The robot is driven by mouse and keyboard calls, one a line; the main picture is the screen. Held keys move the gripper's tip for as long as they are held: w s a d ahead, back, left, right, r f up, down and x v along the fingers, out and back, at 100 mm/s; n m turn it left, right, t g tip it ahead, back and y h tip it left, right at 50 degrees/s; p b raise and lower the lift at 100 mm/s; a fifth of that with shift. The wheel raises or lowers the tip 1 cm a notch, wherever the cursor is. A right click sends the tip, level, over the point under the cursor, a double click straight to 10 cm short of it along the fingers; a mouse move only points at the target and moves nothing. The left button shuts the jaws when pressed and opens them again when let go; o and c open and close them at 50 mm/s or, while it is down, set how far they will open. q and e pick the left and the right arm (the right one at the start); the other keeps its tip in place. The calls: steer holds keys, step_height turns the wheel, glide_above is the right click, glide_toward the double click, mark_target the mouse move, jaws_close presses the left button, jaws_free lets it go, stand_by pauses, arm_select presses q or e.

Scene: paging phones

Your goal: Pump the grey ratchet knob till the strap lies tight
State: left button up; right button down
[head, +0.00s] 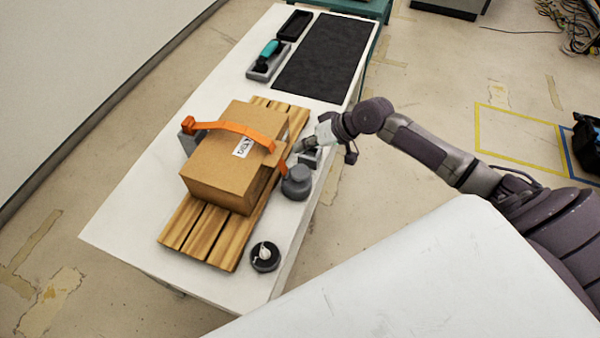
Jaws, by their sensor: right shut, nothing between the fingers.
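A cardboard box (223,178) with a white label sits on a wooden slatted pallet (212,228) on the white table. An orange strap (233,127) runs over the box and stands bowed above its top. It goes down the right side to the grey ratchet knob (297,182), which stands on the table beside the pallet. My right gripper (303,147) is shut and empty, just behind the knob near a small grey block. Its fingertips are small here, and I cannot tell whether they touch anything. My left gripper is out of view.
A black round pot (265,257) with a white top stands near the front. A teal-handled tool (268,55) lies in a grey holder. Behind are a black mat (325,58) and a black tray (295,25). The table's front left is clear.

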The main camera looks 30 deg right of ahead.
steer(key=b, duration=0.4)
glide_above(299, 170)
steer(key=f, duration=0.3)
steer(key=d+f, duration=0.1)
steer(key=shift+s+f, duration=0.25)
steer(key=shift+f, duration=0.15)
steer(key=shift+a+f+b, duration=0.1)
steer(key=shift+f+b, duration=0.3)
steer(key=shift+f, duration=0.65)
steer(key=shift+f, duration=0.4)
steer(key=shift+s+f+b, duration=0.1)
steer(key=shift+f+b, duration=0.75)
steer(key=shift+f, duration=0.35)
stand_by(0.5)
steer(key=shift+r, duration=0.1)
steer(key=shift+r+p, duration=1.45)
steer(key=shift+r, duration=0.1)
